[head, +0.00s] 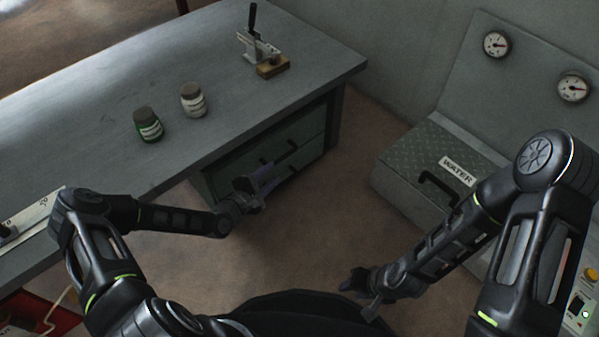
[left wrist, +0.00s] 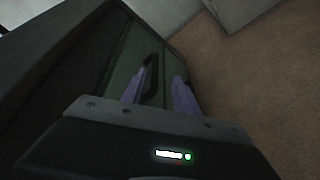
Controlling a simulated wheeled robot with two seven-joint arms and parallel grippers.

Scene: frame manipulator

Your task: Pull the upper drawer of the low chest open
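The low chest (head: 215,186) stands under the workbench, with dull green drawer fronts and dark bar handles. Its upper drawer (head: 307,129) looks closed, and a dark handle (head: 292,145) shows on the front. My left gripper (head: 268,172) is in front of the chest and hides part of it. In the left wrist view its two purple fingers (left wrist: 159,90) are apart, and a black handle (left wrist: 151,72) appears between them; I cannot tell whether they touch it. My right gripper (head: 358,284) hangs low over the floor, away from the chest, its fingers too dark to read.
The workbench (head: 90,110) overhangs the chest and carries a green-labelled jar (head: 148,124), a white-labelled jar (head: 193,100) and a toggle clamp (head: 262,52). A metal box marked WATER (head: 420,160) stands at the right. Brown floor between them is clear.

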